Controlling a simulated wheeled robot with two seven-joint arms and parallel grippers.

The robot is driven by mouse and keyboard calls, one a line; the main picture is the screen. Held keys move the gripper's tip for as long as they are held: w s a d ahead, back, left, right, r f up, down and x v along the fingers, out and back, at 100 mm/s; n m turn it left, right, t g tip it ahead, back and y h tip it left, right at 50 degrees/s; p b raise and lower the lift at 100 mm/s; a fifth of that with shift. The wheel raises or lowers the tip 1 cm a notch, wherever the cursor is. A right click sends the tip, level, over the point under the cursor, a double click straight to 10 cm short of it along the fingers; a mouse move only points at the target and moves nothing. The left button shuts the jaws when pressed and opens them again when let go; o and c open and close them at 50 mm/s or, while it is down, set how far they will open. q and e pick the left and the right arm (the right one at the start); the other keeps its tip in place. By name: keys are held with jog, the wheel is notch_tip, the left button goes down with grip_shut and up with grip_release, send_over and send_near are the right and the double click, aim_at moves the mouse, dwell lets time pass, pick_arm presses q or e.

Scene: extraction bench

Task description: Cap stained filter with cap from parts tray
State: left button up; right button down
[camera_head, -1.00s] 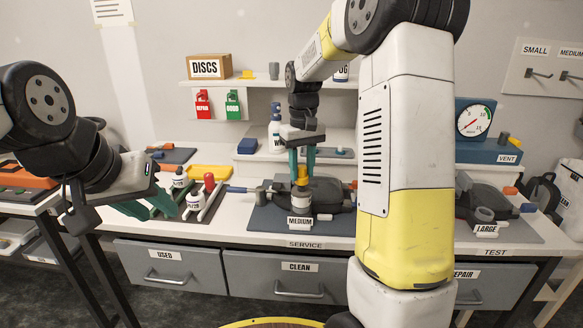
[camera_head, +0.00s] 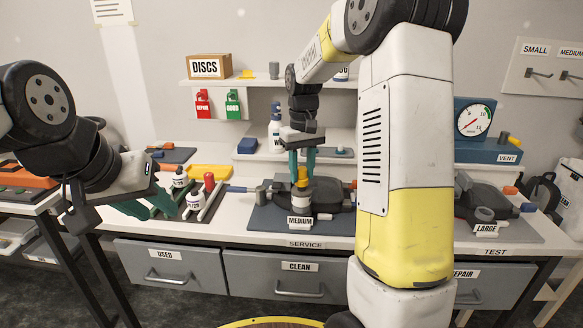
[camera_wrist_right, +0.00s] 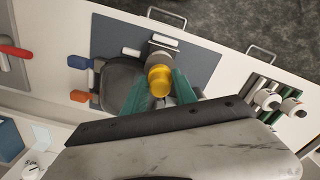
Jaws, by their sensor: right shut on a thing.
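A yellow cap (camera_head: 302,174) is between the teal fingertips of my right gripper (camera_head: 302,164), which is shut on it. In the right wrist view, the yellow cap (camera_wrist_right: 160,80) sits between the teal fingers of the right gripper (camera_wrist_right: 159,92). Directly under it, a pale cylindrical filter (camera_head: 300,200) with a yellow band stands upright behind the MEDIUM label; its grey side (camera_wrist_right: 162,48) shows in the wrist view. I cannot tell whether the cap is seated, and no stain is clear. My left gripper (camera_head: 152,204) is open and empty at the left front bench edge.
The filter stands at a dark fixture (camera_head: 328,194) on a blue-grey mat (camera_head: 265,222). A second fixture (camera_head: 487,196) with a LARGE label stands right. Shelves are behind.

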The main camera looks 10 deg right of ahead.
aim_at(302, 168)
jog(key=shift+f, duration=0.85)
jog(key=c, duration=0.9)
grip_release()
jog(key=shift+f, duration=0.1)
notch_tip(302, 168, up, 7)
jog(key=shift+f, duration=0.1)
jog(key=shift+r, duration=0.55)
jog(key=shift+s+r, duration=0.1)
jog(key=shift+s, duration=0.05)
jog(key=s+a+r+m+t+y, duration=0.1)
jog(key=s+t, duration=0.2)
jog(key=s, duration=0.9)
jog(key=s+a+r+m+t+y, duration=0.1)
jog(key=s+r+t, duration=0.1)
jog(key=s, duration=1)
jog(key=shift+t, duration=0.6)
